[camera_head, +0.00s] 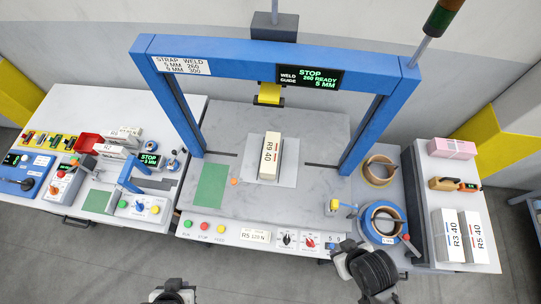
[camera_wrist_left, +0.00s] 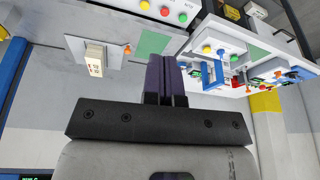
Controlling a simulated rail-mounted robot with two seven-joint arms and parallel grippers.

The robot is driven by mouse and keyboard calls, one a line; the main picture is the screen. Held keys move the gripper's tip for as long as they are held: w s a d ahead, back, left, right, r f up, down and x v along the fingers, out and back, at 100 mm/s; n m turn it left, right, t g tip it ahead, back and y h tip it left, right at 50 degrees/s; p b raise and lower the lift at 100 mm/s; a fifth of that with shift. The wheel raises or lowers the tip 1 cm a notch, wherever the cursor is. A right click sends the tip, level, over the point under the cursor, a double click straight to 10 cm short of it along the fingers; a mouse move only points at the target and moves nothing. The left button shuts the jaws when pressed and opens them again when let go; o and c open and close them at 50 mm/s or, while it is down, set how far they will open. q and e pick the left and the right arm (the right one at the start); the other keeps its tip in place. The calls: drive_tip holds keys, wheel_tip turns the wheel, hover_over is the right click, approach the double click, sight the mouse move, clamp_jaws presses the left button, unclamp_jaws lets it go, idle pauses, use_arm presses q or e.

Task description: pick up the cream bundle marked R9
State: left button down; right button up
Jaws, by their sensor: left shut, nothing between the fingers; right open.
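The cream bundle marked R9 40 (camera_head: 270,157) stands on a pale plate (camera_head: 287,172) in the middle of the bench, beneath the blue strapping frame. It also shows in the left wrist view (camera_wrist_left: 95,60), at the upper left. Nothing holds it. My left gripper (camera_head: 172,291) is at the bottom edge of the head view, in front of the bench and well short of the bundle. Its dark fingers (camera_wrist_left: 166,78) are closed together and empty in the left wrist view. My right gripper (camera_head: 347,252) is open by the bench's front right corner, away from the bundle.
The blue frame (camera_head: 275,52) arches over the bundle, with a yellow weld head (camera_head: 269,94) above it. Strap rolls (camera_head: 381,222) sit right. Bundles R3 (camera_head: 449,235) and R5 (camera_head: 475,236) stand on the right table. A green pad (camera_head: 211,185) lies left of R9.

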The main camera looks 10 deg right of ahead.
use_arm(q)
unclamp_jaws()
idle(0.8)
drive_tip(key=shift+w, duration=0.15)
